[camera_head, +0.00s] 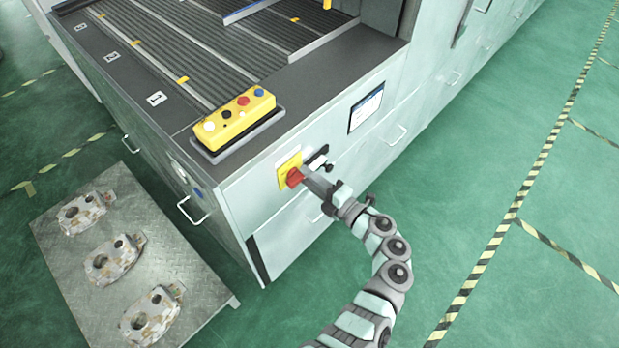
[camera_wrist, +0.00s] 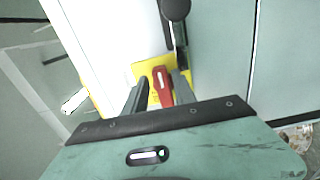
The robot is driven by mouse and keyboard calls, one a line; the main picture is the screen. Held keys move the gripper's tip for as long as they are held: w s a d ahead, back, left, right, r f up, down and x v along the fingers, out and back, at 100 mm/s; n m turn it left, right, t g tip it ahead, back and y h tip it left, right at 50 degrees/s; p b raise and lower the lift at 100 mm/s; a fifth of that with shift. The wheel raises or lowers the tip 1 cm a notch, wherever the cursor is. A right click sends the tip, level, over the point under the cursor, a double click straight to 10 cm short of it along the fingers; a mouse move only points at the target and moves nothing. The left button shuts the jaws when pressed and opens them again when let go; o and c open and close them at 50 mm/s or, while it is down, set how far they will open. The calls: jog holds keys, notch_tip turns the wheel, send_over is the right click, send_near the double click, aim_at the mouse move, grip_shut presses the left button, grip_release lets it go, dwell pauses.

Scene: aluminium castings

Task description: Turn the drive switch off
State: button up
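The drive switch is a red rotary handle (camera_head: 294,177) on a yellow plate (camera_head: 287,165), on the light front panel of the machine. In the wrist view the red handle (camera_wrist: 162,86) stands between the two fingers of my gripper (camera_wrist: 160,92), with the yellow plate (camera_wrist: 151,68) behind it. The fingers are apart, one on each side of the handle, with what looks like a narrow gap to it. In the head view my gripper (camera_head: 306,179) reaches the switch from the right, and its fingertips are hard to make out.
A dark knob-like fitting (camera_head: 319,157) sits on the panel close to the switch; it also shows in the wrist view (camera_wrist: 175,10). A yellow button box (camera_head: 236,117) lies on the machine top. A screen (camera_head: 367,108) is further right. Castings (camera_head: 113,258) lie on a metal plate at left.

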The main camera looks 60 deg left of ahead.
jog(key=shift+f, duration=0.25)
